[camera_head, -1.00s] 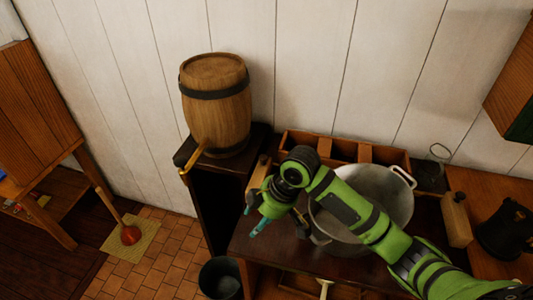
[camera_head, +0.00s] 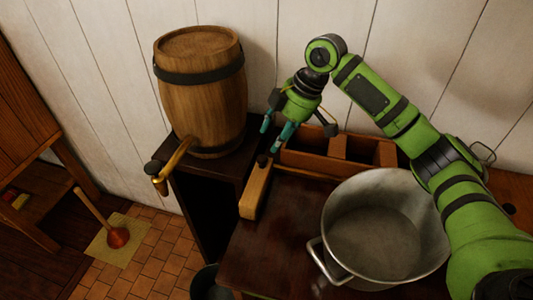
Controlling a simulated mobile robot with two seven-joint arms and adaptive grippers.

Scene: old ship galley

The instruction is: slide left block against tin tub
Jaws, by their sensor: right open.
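The left block (camera_head: 256,192) is a long, light wooden piece with a dark knob at its far end. It lies on the dark tabletop near its left edge. The tin tub (camera_head: 334,222) is a grey metal pot with loop handles, standing to the right with a gap of bare table between them. My right gripper (camera_head: 275,132) is open and empty, its teal fingers pointing down above the far end of the block. It appears apart from the block. My left gripper is out of view.
A wooden divided box (camera_head: 310,163) stands behind the block along the wall. A barrel (camera_head: 203,105) with a brass tap (camera_head: 176,160) sits on a stand to the left. A dark bucket (camera_head: 204,282) is on the floor below. The table between block and tub is clear.

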